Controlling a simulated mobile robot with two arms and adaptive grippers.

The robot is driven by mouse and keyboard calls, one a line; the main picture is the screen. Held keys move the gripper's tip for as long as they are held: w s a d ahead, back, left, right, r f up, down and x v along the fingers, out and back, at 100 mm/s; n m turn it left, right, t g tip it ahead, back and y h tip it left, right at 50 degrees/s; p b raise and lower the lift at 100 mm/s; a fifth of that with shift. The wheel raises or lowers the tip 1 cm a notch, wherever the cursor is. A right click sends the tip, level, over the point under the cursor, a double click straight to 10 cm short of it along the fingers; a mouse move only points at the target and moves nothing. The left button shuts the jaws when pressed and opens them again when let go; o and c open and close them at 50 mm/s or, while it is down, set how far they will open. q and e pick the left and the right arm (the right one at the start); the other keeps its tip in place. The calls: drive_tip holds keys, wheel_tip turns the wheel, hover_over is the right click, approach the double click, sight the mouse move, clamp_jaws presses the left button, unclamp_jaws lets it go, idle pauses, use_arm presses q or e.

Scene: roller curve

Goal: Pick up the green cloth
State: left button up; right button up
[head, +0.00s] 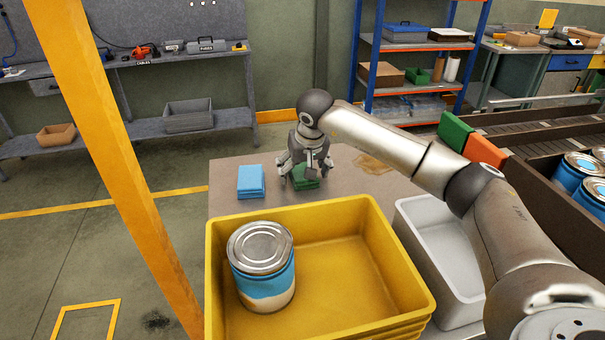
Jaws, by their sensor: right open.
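The green cloth (304,183) is a small folded stack lying on the brown table (230,208) behind the yellow crate. My right gripper (303,180) is right over it, pointing down, with its fingers open around the cloth's sides. The gripper covers part of the cloth, and I cannot tell whether the fingers touch it. My left gripper is not in the head view.
A folded blue cloth (251,181) lies left of the green one. The yellow crate (390,235) in front holds a blue-banded can (262,264). A grey bin (425,225) stands right of it, under my right arm. A yellow post (110,160) rises at left.

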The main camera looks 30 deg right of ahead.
drive_tip(key=shift+c, duration=0.3)
drive_tip(key=c, duration=1)
drive_tip(key=shift+s, duration=0.1)
